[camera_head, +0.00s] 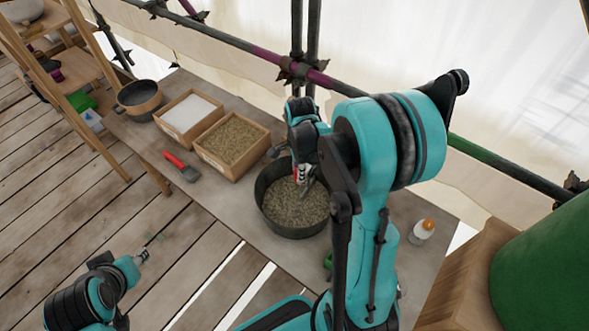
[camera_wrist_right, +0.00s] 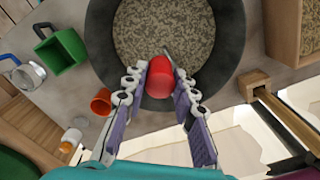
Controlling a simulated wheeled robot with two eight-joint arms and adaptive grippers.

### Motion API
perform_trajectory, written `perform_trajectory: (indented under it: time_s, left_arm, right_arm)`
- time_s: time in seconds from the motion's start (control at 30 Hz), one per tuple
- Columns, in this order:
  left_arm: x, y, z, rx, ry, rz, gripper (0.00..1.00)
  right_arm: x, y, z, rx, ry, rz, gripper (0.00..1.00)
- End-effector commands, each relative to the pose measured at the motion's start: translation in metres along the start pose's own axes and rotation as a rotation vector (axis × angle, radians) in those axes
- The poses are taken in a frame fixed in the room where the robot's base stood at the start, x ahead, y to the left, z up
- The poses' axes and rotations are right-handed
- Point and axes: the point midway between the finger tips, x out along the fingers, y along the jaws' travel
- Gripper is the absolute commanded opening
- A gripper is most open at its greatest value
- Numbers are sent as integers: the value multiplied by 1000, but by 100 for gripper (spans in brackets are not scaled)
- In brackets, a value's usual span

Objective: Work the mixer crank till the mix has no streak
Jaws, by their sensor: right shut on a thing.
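The round dark mixing tub (camera_head: 265,207) stands on the bench and holds a speckled tan and grey mix (camera_head: 300,205). The mix also fills the tub in the right wrist view (camera_wrist_right: 165,30); its speckle looks fairly even, with no clear streak in the part that shows. My right gripper (camera_wrist_right: 160,80) is shut on a red grip (camera_wrist_right: 160,70) above the near side of the tub. The rest of the crank is mostly hidden. My left gripper (camera_head: 141,257) is away from the bench at lower left, too small to read.
Wooden trays of white powder (camera_head: 187,112) and grain (camera_head: 232,140), a dark bowl (camera_head: 138,98) and a red-handled tool (camera_head: 181,166) lie left of the tub. An orange-capped bottle (camera_head: 422,232) stands right. A green box (camera_wrist_right: 62,50) and orange cup (camera_wrist_right: 102,101) sit near the tub.

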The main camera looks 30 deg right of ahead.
Motion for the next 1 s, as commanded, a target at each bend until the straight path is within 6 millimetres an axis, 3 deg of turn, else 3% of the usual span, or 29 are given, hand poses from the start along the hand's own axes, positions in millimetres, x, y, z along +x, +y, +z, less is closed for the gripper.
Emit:
perform_trajectory:
  time_s: [0.6,1.0]
  left_arm:
    - [9,0,6,0,0,0,38]
    - [11,0,8,0,0,0,38]
  right_arm:
    - [1,19,-32,-483,2,1,0]
    - [1,22,-42,-638,1,1,0]
